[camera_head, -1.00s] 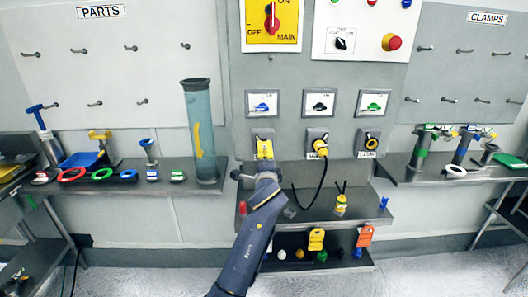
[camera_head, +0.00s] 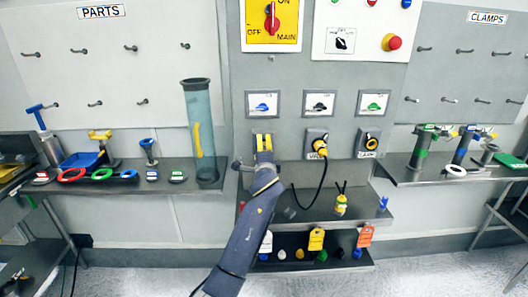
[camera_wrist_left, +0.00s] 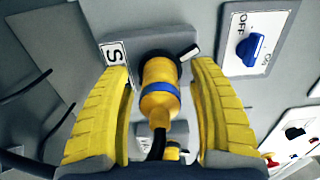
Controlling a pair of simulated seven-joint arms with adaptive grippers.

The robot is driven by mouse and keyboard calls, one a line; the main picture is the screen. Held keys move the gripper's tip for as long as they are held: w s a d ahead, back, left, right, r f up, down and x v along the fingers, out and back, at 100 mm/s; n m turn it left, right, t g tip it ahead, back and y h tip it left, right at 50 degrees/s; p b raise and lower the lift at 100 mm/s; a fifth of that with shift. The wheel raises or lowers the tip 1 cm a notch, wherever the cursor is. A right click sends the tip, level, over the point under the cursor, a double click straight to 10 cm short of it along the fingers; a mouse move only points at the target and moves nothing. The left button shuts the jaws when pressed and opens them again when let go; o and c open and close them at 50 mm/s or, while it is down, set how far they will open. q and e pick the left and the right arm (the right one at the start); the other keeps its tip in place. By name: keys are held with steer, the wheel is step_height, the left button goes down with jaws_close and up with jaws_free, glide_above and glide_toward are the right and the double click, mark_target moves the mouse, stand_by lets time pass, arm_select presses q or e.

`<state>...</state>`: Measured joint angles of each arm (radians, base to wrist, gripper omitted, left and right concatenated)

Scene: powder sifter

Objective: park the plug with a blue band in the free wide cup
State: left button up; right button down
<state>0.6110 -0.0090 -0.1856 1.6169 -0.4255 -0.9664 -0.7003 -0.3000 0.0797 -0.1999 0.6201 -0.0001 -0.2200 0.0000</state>
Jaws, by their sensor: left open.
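The plug with a blue band (camera_wrist_left: 160,88) is yellow and sits at a grey wall socket plate (camera_wrist_left: 112,50), with a dark cable trailing from it in the left wrist view. My left gripper (camera_head: 263,142) is at the leftmost socket of the wall panel. In the left wrist view its yellow fingers stand open on both sides of the plug, with gaps between. In the head view the gripper hides the plug. I cannot make out which cup on the shelf is the free wide one. My right gripper is not in view.
Two more sockets hold yellow-ringed fittings, the middle one (camera_head: 317,145) with a hanging black cable. A shelf (camera_head: 365,213) below carries small items, including a yellow one (camera_head: 341,205). Its lower level has coloured pieces and tags. A clear blue tube (camera_head: 201,130) stands left of my arm.

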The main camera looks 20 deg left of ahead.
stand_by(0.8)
arm_select(q)
jaws_close()
stand_by(0.5)
steer(key=shift+v, duration=2.9)
steer(key=shift+s, duration=0.1)
